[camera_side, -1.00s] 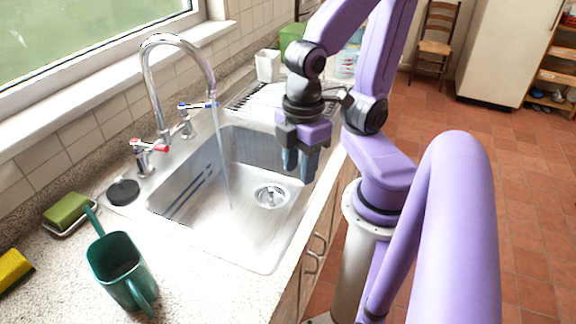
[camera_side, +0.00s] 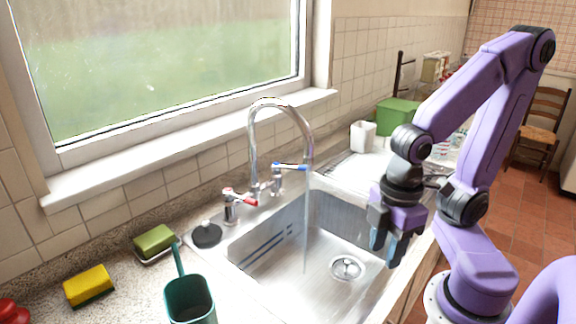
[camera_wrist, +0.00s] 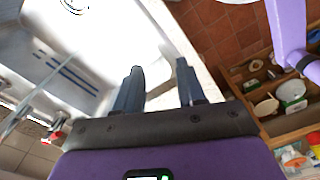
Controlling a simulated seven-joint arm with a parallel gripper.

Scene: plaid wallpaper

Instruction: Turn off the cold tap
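The cold tap with a blue lever handle (camera_side: 291,167) stands behind the sink, just right of the base of the curved chrome spout (camera_side: 252,150). A thin stream of water (camera_side: 305,235) falls from the spout into the steel sink (camera_side: 270,265). The hot tap with a red lever handle (camera_side: 240,198) stands left of the spout. My gripper (camera_side: 387,250) hangs over the right side of the sink, apart from both taps. In the wrist view its two fingers (camera_wrist: 159,88) are spread with nothing between them. A red handle (camera_wrist: 54,130) shows at the lower left there.
A white container (camera_side: 362,136) and green box (camera_side: 398,117) stand behind the sink. The space above the basin is open around the spout.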

